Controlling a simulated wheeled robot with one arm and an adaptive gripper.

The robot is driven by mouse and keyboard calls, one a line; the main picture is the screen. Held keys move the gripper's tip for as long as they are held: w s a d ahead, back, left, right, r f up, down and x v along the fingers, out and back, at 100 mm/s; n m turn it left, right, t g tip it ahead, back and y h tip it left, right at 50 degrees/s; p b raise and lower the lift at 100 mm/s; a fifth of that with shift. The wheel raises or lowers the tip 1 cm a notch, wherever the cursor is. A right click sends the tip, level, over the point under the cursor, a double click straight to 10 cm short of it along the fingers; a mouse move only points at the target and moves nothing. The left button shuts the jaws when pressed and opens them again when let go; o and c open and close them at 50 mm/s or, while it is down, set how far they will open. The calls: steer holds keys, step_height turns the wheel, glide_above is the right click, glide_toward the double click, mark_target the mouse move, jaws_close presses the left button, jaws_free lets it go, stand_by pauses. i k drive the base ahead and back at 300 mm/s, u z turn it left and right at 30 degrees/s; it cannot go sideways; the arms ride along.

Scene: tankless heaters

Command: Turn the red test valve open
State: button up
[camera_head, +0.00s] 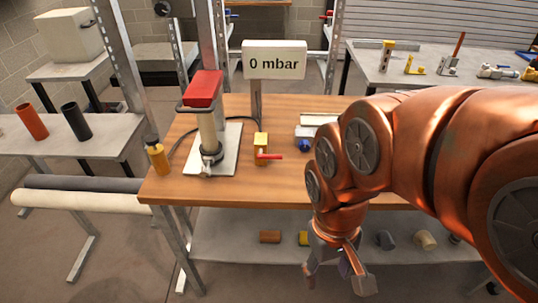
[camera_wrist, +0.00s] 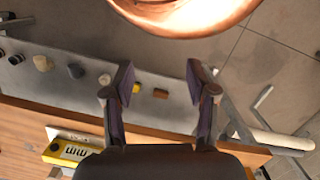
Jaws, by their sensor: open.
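The test valve (camera_head: 261,146) is a small yellow body with a red lever handle (camera_head: 270,156), standing on the wooden workbench in the head view. The lever points to the right, roughly level. My gripper (camera_head: 334,278) hangs in front of the bench's front edge, lower than the bench top and to the right of the valve, not touching it. Its two fingers are spread with nothing held between them; the open fingers also show in the wrist view (camera_wrist: 159,80). I cannot make out the valve in the wrist view.
A display sign (camera_head: 274,60) reads "0 mbar". The lower shelf (camera_head: 215,240) holds several small pieces. A yellow meter (camera_wrist: 66,152) lies on the bench in the wrist view.

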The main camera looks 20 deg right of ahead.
mark_target(260, 156)
steer(key=z, duration=1.2)
steer(key=k, duration=1.1)
steer(key=u, duration=1.35)
